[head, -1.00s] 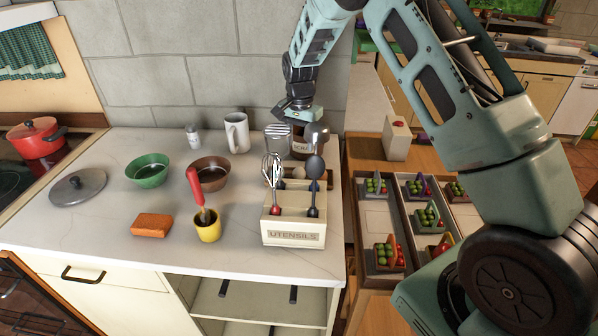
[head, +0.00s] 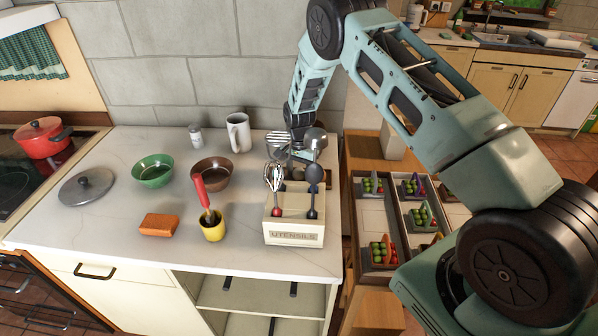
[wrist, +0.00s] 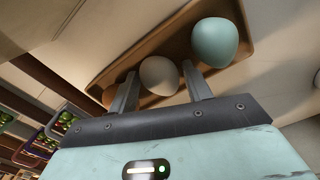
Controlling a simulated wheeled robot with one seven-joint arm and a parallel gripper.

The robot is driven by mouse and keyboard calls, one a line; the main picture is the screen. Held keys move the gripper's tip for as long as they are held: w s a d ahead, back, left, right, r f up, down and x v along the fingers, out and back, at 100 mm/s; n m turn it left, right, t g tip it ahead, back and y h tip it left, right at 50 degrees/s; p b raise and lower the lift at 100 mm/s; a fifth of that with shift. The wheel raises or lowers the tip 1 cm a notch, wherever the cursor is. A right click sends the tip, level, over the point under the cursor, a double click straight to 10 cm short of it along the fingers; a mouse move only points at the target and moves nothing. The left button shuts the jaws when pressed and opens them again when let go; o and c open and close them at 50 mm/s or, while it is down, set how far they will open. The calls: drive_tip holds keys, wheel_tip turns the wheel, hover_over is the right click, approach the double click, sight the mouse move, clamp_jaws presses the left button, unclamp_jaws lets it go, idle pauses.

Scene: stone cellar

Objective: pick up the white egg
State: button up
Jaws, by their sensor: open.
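In the wrist view the white egg (wrist: 158,82) lies in a brown tray (wrist: 125,62), between a pale blue egg (wrist: 215,42) and a brown egg (wrist: 108,97). My gripper (wrist: 160,72) is open, with one finger on each side of the white egg. The right finger is close to the blue egg and the left finger partly covers the brown one. I cannot tell whether the fingers touch the eggs.
The cream utensils box (head: 293,232) with a whisk and ladles stands right in front of my gripper. A white mug (head: 238,133), brown bowl (head: 212,176), green bowl (head: 153,171), yellow cup (head: 213,230) and orange sponge (head: 158,225) stand to its left. Crates (head: 377,262) are at right.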

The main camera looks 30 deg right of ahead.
drive_tip(key=c, duration=0.5)
drive_tip(key=shift+o, duration=0.2)
